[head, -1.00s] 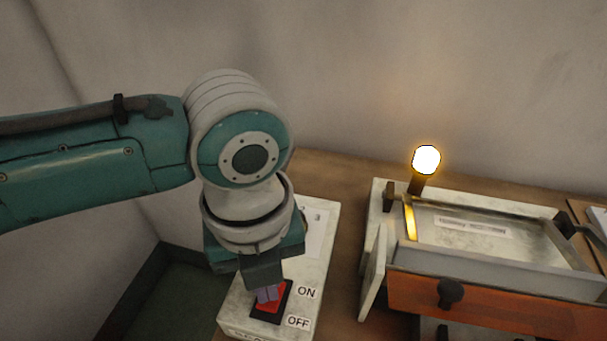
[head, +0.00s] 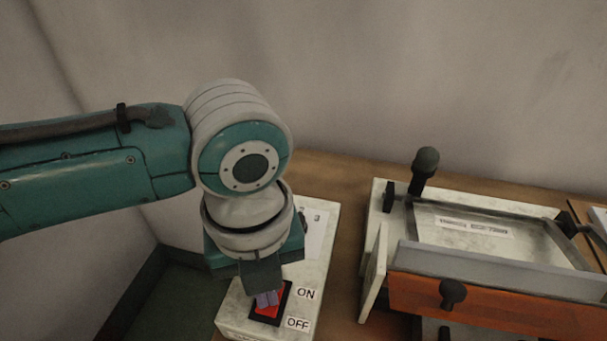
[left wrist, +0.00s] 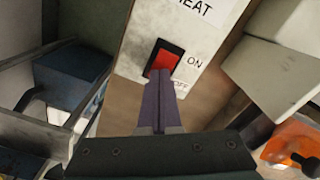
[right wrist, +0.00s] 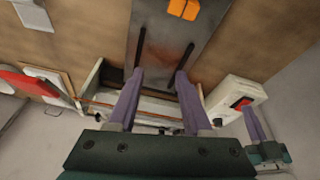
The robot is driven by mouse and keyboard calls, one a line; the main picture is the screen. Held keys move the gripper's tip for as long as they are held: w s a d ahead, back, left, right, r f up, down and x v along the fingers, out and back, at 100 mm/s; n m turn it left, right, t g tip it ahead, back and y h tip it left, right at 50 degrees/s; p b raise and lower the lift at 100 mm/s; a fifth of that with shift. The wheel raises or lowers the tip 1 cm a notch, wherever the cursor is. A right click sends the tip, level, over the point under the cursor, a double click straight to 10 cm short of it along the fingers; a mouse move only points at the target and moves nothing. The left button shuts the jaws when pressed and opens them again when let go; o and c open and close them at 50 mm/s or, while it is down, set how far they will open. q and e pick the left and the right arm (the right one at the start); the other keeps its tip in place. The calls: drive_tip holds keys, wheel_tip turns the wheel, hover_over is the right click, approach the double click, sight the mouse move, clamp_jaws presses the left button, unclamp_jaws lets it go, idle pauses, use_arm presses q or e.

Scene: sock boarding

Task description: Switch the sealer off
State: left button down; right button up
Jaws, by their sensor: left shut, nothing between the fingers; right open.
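The red rocker switch (head: 267,309) sits in a black frame on a pale switch box (head: 312,262) with ON and OFF labels. It also shows in the left wrist view (left wrist: 166,60). My left gripper (head: 266,298) is shut and empty, its purple fingertips at the switch, seemingly touching its lower, OFF-side part. The sealer (head: 470,245) stands right of the box, and its lamp (head: 427,160) is dark. My right gripper (right wrist: 158,78) is open and empty in the right wrist view, above the sealer's area; the head view does not show it.
An orange-red drawer-like front (head: 500,304) with a black knob (head: 452,293) is on the sealer's near side. The wall (head: 400,70) stands close behind the table.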

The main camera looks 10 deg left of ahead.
wheel_tip(320, 180, up, 7)
drive_tip(key=p, duration=0.6)
drive_tip(key=shift+p, duration=0.35)
